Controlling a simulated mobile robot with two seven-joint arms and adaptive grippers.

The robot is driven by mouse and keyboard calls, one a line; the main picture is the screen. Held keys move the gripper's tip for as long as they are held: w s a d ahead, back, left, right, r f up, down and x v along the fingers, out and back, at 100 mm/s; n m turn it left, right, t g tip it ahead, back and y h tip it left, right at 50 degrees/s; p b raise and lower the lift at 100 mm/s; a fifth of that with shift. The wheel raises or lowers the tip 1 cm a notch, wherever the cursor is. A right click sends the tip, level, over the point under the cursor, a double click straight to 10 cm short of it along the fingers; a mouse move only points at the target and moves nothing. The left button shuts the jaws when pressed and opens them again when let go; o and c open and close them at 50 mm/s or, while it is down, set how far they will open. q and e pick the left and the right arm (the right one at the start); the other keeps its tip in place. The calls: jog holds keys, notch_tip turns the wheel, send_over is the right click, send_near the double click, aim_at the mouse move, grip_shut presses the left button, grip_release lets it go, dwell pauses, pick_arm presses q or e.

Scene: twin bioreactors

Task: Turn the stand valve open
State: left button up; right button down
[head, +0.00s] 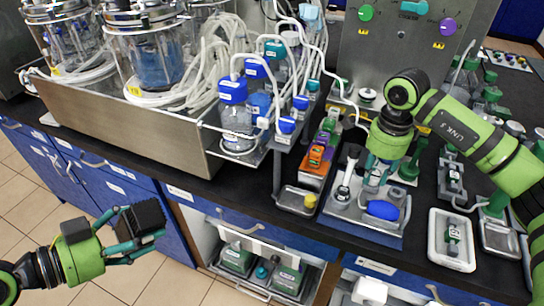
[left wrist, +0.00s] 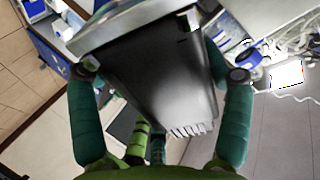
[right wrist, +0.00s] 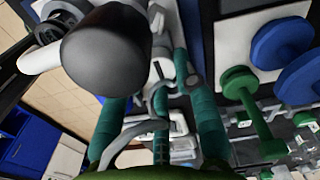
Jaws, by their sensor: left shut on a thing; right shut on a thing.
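My right gripper (head: 377,172) reaches down over the blue tray (head: 352,222) on the bench. Its teal fingers (right wrist: 160,100) close around a small grey part (right wrist: 163,82), which I cannot clearly identify as the stand valve. A large dark rounded top (right wrist: 105,45) covers much of the right wrist view. In the head view a black-and-white upright tool (head: 348,176) stands left of the right gripper. My left gripper (head: 135,232) is shut on a black box-shaped object (head: 148,217), held over the floor in front of the bench. The black object (left wrist: 160,80) fills the left wrist view.
A blue bulb (head: 382,209) lies on the tray. A small metal tray (head: 298,201) and an orange rack (head: 318,155) are at its left. A white tray (head: 451,240) is at its right. A green stemmed part (right wrist: 245,95) is close beside the right fingers. Bottles with tubing stand at left.

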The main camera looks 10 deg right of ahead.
aim_at(374, 175)
dwell(0.4)
jog(key=c, duration=0.9)
grip_release()
jog(key=shift+c, duration=0.2)
notch_tip(374, 175, up, 12)
jog(key=shift+w, duration=0.1)
